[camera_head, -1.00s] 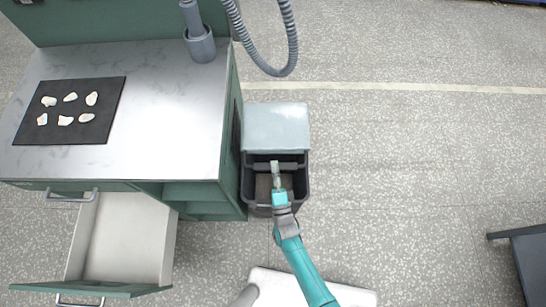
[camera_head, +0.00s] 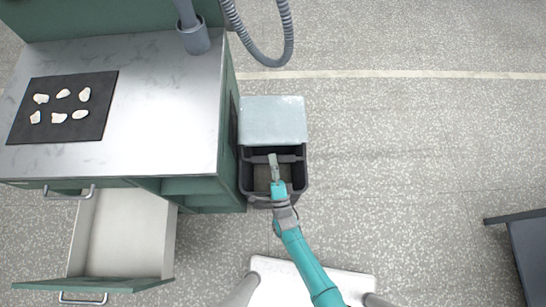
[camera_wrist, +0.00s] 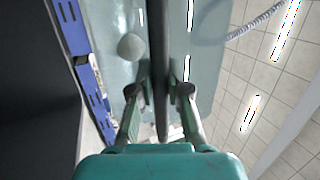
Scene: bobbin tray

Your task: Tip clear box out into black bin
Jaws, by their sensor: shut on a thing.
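The black bin (camera_head: 302,190) stands open on the floor beside the bench, in the middle of the head view. The clear box (camera_head: 273,122), pale and bluish, is at the bin's far side, with a dark bar (camera_head: 292,158) along its near edge. My gripper (camera_head: 273,161) reaches over the bin and is shut on this bar. In the wrist view the bar runs between the fingertips (camera_wrist: 160,92), with the see-through wall of the clear box (camera_wrist: 110,60) behind it. The box's contents and exact tilt are unclear.
The bench top (camera_head: 165,110) at the left carries a black mat (camera_head: 75,95) with several white pieces. An open, empty drawer (camera_head: 125,235) juts out below. A grey hose (camera_head: 285,50) hangs behind the bin. The floor to the right is mostly clear, with a dark table (camera_head: 530,250) at the edge.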

